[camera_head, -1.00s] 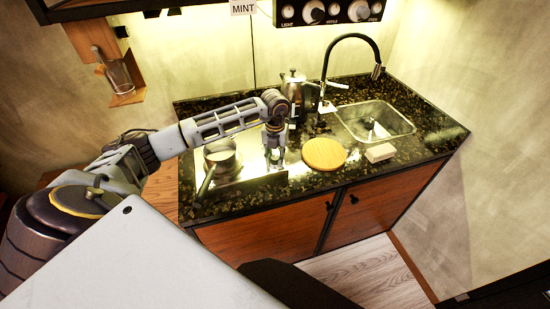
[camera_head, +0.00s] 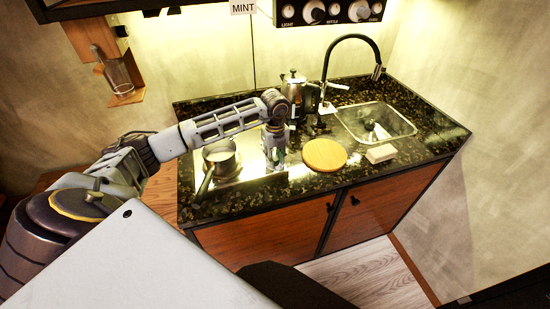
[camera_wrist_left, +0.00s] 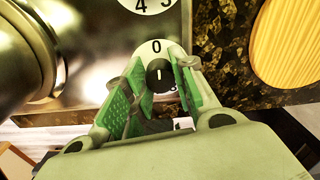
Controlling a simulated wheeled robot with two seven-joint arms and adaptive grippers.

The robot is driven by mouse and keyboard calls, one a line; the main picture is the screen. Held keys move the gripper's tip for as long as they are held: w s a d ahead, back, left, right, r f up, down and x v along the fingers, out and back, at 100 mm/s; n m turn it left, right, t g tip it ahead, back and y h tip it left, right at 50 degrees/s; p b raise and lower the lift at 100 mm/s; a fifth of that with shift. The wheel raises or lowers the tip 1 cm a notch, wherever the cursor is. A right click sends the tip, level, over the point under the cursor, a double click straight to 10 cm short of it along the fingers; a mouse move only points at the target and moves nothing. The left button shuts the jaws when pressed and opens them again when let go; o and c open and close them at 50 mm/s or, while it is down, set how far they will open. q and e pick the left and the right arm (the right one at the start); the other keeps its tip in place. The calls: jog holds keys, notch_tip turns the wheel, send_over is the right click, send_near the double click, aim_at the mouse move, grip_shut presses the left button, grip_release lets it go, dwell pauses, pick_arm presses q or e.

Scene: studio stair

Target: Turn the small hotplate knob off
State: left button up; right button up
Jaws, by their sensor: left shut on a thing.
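The small hotplate knob (camera_wrist_left: 159,76) is black with a short white line and sits on a white dial disc (camera_wrist_left: 149,50). The line is upright in the left wrist view, in line with the 0 at the top of the disc. My left gripper (camera_head: 275,165) points down at the right part of the hotplate (camera_head: 235,184). In the left wrist view its green-padded fingers (camera_wrist_left: 160,88) are on either side of the knob, shut on it. They cover parts of the disc. A second numbered dial (camera_wrist_left: 145,5) shows at the top edge. My right gripper is not in view.
A saucepan (camera_head: 219,158) stands on the hotplate left of my gripper. A moka pot (camera_head: 293,92) is behind it. A round wooden board (camera_head: 324,154) lies close on the right, with a pale block (camera_head: 380,153) and the sink (camera_head: 372,124) beyond.

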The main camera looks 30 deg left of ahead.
aim_at(275, 158)
pick_arm(q)
jog(key=shift+r+n, duration=0.1)
jog(key=shift+n, duration=0.2)
jog(key=o, duration=1)
jog(key=shift+o, duration=0.2)
notch_tip(275, 158, up, 12)
dwell(0.4)
dwell(0.6)
